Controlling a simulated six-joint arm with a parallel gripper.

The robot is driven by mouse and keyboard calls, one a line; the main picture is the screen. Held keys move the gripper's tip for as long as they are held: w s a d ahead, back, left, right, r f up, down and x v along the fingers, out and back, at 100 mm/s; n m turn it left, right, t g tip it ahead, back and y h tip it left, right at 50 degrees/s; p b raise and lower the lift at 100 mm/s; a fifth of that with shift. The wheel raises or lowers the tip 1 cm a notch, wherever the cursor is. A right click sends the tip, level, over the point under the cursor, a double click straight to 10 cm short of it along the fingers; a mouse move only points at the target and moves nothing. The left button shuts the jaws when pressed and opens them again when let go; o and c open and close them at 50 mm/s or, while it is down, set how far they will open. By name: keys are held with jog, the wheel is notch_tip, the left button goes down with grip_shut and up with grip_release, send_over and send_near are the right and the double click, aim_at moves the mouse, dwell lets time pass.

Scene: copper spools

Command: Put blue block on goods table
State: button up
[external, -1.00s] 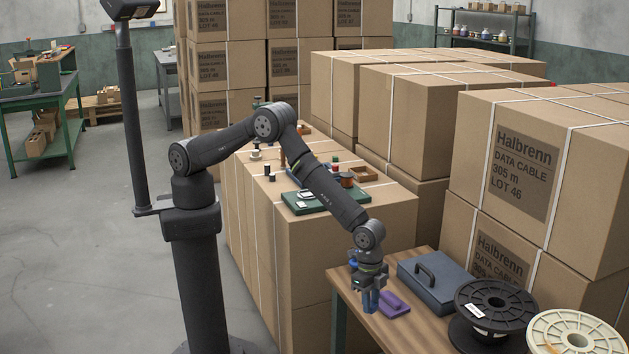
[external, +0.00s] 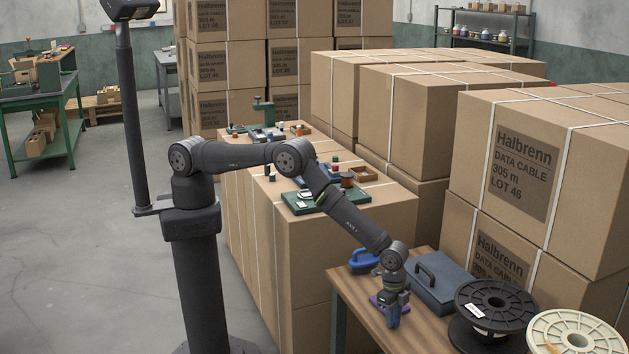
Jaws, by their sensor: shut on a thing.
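My gripper (external: 393,320) is low over the wooden-topped table (external: 416,335) at the lower right, pointing down. It is shut on the blue block, which showed below the jaws earlier. The near finger and gripper body now hide most or all of the block. I cannot tell whether the block touches the table top.
A purple object (external: 376,300) lies just behind my gripper, partly hidden. A blue handled object (external: 363,262) stands at the table's back left. A grey-blue case (external: 440,283), a black spool (external: 494,306) and a cream spool (external: 572,335) are to the right. Bare wood shows in front.

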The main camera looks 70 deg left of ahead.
jog(key=shift+f, duration=0.1)
jog(key=o, duration=1)
jog(key=shift+c, duration=0.2)
notch_tip(320, 180, up, 12)
jog(key=a, duration=0.1)
jog(key=shift+s, duration=0.2)
